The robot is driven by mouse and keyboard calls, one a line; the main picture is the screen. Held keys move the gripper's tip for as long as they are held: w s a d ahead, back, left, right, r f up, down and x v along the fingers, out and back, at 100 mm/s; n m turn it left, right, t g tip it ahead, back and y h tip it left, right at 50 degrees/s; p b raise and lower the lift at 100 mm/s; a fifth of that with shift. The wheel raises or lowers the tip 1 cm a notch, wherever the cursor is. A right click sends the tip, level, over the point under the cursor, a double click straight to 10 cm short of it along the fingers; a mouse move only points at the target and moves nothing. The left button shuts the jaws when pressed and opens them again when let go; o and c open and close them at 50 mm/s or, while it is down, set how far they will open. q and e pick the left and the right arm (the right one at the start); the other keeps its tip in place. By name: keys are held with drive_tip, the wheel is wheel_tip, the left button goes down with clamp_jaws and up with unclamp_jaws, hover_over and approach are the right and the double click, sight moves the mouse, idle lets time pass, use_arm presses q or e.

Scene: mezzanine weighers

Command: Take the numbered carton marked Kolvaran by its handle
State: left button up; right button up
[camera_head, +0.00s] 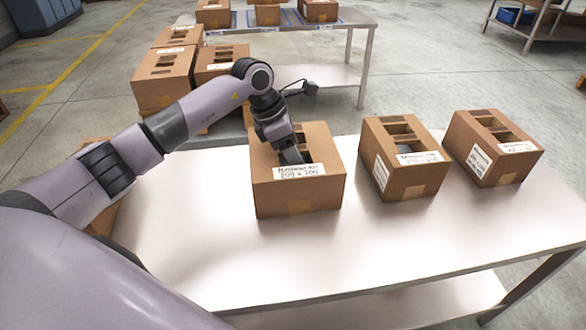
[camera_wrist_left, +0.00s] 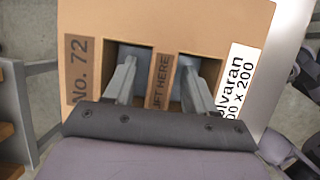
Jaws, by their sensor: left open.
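The Kolvaran carton (camera_head: 300,195) is a brown box on the near table, under my left gripper. In the left wrist view its top (camera_wrist_left: 165,20) has a "No. 72" mark and a white label ending in "olvaran", its start hidden. A cardboard strip handle (camera_wrist_left: 161,82) marked "LIFT HERE" runs between two openings. My left gripper (camera_head: 292,156) points down into the carton top. In the left wrist view its open fingers (camera_wrist_left: 158,68) reach into the openings, one on each side of the handle, with gaps to it. My right gripper is out of view.
Two similar cartons (camera_head: 401,170) (camera_head: 491,150) stand to the right on the same table (camera_head: 220,260). Another carton (camera_head: 102,215) is partly hidden behind my left arm. More cartons (camera_head: 165,88) stand behind, and several on a far table (camera_head: 345,18). The table front is clear.

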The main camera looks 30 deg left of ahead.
use_arm(q)
clamp_jaws()
drive_tip(key=shift+r, duration=0.15)
idle(1.3)
